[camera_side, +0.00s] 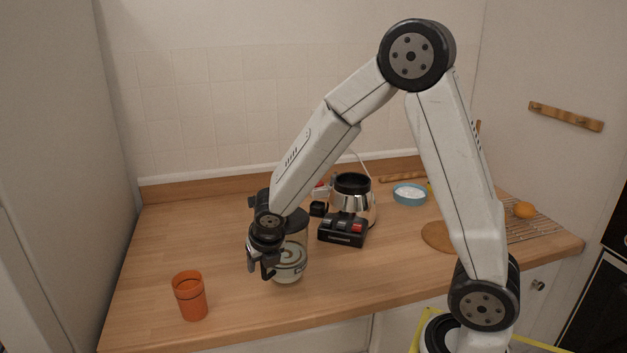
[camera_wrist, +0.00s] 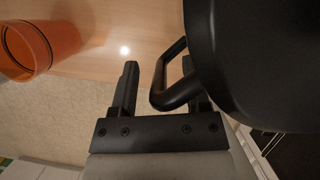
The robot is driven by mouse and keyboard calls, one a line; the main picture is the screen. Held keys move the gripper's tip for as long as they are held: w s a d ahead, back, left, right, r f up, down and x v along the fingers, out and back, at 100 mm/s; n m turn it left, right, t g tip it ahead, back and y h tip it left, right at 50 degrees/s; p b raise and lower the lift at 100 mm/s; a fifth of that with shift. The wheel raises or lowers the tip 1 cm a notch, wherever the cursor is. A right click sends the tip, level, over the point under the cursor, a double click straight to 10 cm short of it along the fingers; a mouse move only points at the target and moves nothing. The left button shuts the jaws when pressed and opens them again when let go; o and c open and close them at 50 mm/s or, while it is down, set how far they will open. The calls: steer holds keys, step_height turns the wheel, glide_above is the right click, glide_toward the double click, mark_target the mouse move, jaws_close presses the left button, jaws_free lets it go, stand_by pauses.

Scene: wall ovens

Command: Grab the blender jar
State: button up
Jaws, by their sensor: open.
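The blender jar is a clear jar with a black lid and a black handle. In the side view the jar (camera_side: 291,262) stands on the wooden counter left of centre, partly hidden by my gripper (camera_side: 260,268). In the wrist view its dark round top (camera_wrist: 265,60) fills the upper right, with the loop handle (camera_wrist: 168,78) sticking out to the left. My gripper (camera_wrist: 158,85) is open. Its left finger is apart from the handle, with a gap between. The handle overlaps the right finger in the picture, and I cannot tell whether they touch.
An orange cup (camera_side: 190,296) stands front left on the counter, also at the upper left of the wrist view (camera_wrist: 38,45). A chrome appliance with a black base (camera_side: 343,231) stands right of the jar. A blue bowl (camera_side: 409,194) is farther right. The left counter is mostly clear.

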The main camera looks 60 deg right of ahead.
stand_by(0.3)
jaws_close()
steer(key=shift+w+r, duration=0.1)
steer(key=shift+r, duration=0.05)
stand_by(1.1)
